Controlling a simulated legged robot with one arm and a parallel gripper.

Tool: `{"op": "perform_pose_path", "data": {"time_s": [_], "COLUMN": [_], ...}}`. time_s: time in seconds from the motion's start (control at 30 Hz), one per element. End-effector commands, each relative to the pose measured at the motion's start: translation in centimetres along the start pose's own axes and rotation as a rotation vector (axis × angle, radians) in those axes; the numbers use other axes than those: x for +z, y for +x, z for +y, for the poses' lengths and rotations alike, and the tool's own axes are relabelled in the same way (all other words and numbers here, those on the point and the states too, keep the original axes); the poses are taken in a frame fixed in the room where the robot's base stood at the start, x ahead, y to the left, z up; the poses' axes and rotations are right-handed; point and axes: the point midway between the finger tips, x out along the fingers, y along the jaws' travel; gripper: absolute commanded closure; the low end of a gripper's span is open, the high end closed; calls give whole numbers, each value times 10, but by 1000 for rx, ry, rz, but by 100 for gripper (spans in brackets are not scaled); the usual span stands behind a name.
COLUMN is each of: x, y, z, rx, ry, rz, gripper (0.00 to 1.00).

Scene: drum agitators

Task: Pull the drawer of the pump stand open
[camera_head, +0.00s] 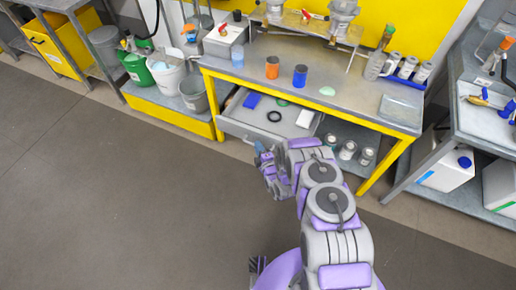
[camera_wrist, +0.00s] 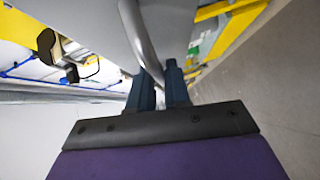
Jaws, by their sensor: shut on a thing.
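The pump stand (camera_head: 220,66) is a yellow-framed bench with a grey top. Its grey drawer (camera_head: 240,128) sticks out below the top, open, with its inside showing. The drawer holds a blue block (camera_head: 252,100), a black ring (camera_head: 274,116) and a white item (camera_head: 305,118). My gripper (camera_head: 260,147) is at the drawer's front. In the wrist view its two dark blue fingers (camera_wrist: 160,82) are closed around the curved metal handle (camera_wrist: 138,35), beside the grey drawer front (camera_wrist: 180,25). The handle is hidden in the head view.
Orange (camera_head: 272,67) and blue (camera_head: 300,75) cups stand on the bench top. Jars (camera_head: 348,149) sit on the shelf below. Buckets (camera_head: 193,93) stand at the left, and another bench (camera_head: 487,130) stands at the right. The grey floor (camera_head: 110,190) in front is clear.

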Motion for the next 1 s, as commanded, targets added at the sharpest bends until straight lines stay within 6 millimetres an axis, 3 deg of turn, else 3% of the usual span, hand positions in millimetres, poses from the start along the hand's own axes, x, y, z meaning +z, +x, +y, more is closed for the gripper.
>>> {"op": "perform_pose_path", "data": {"time_s": [0.2,0.23,0.43,0.77,1.0], "x": [0,0,-1,-1,0], "y": [-2,-2,-2,-7,-44], "z": [-5,-5,-3,-2,-1], "rx": [-11,-11,-7,-6,-10], "ry": [1,1,-1,-2,0], "rz": [-3,-3,-2,-2,-5], "gripper": [100,80,62,62,62]}}
